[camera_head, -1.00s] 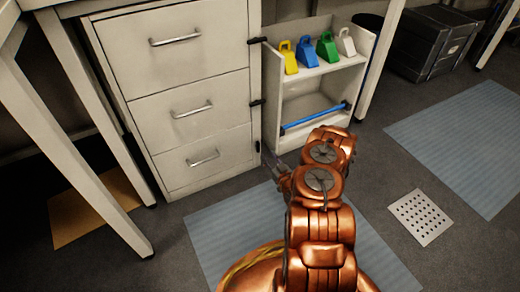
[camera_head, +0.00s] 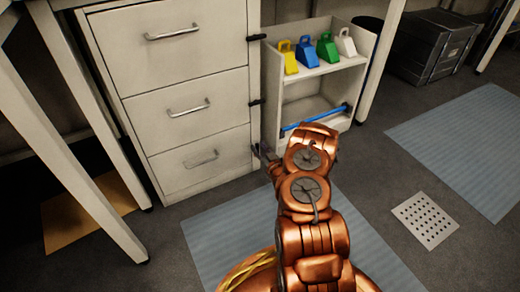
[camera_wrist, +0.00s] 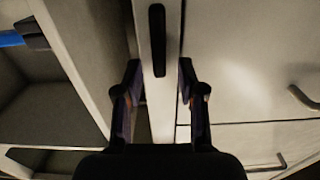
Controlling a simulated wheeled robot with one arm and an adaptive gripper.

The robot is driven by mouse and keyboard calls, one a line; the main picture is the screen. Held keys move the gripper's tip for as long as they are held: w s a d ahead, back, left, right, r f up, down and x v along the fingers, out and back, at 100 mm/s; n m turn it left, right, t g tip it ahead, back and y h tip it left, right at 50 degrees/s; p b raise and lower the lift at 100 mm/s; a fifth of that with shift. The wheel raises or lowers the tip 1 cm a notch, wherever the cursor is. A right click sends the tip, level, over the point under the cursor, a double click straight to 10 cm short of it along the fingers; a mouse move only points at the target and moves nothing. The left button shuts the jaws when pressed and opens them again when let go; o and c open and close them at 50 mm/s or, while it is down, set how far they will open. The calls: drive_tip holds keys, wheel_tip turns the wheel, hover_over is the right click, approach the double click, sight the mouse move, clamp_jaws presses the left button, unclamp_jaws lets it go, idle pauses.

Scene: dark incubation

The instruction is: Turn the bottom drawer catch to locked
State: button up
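The bottom drawer (camera_head: 195,165) is shut in the pale cabinet. Its dark catch (camera_wrist: 157,40) shows in the wrist view as an upright bar on the cabinet's edge strip, beside the drawer front. My gripper (camera_wrist: 160,75) is open, with one finger on each side of the catch's line. The gap between fingers and catch is clear to see sideways; whether the tips reach its depth I cannot tell. In the head view my gripper (camera_head: 264,154) is at the cabinet's lower right edge and mostly hides the catch.
The middle catch (camera_head: 257,102) and top catch (camera_head: 257,38) lie crosswise on the same edge. A low shelf unit (camera_head: 310,95) with a blue bar (camera_head: 315,120) and several coloured blocks stands close on the right. A table leg (camera_head: 75,150) stands left.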

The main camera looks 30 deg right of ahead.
clamp_jaws()
drive_tip(key=shift+r+m+p, duration=0.1)
drive_tip(key=shift+m+p, duration=0.2)
drive_tip(key=m+p, duration=0.1)
drive_tip(key=m, duration=0.1)
drive_tip(key=d+m+p, duration=0.1)
drive_tip(key=m+p, duration=0.1)
drive_tip(key=m, duration=0.1)
drive_tip(key=shift+d, duration=0.15)
drive_tip(key=shift+s+d+f+m+p, duration=0.1)
drive_tip(key=shift+d+f+m, duration=0.25)
drive_tip(key=shift+m, duration=1.7)
drive_tip(key=shift+w+d+f+m+p, duration=0.15)
drive_tip(key=shift+f+m, duration=0.4)
drive_tip(key=shift+m, duration=1.45)
drive_tip(key=shift+s+d+f+m+p, duration=0.15)
drive_tip(key=shift+f+m, duration=0.3)
drive_tip(key=shift+m, duration=1.6)
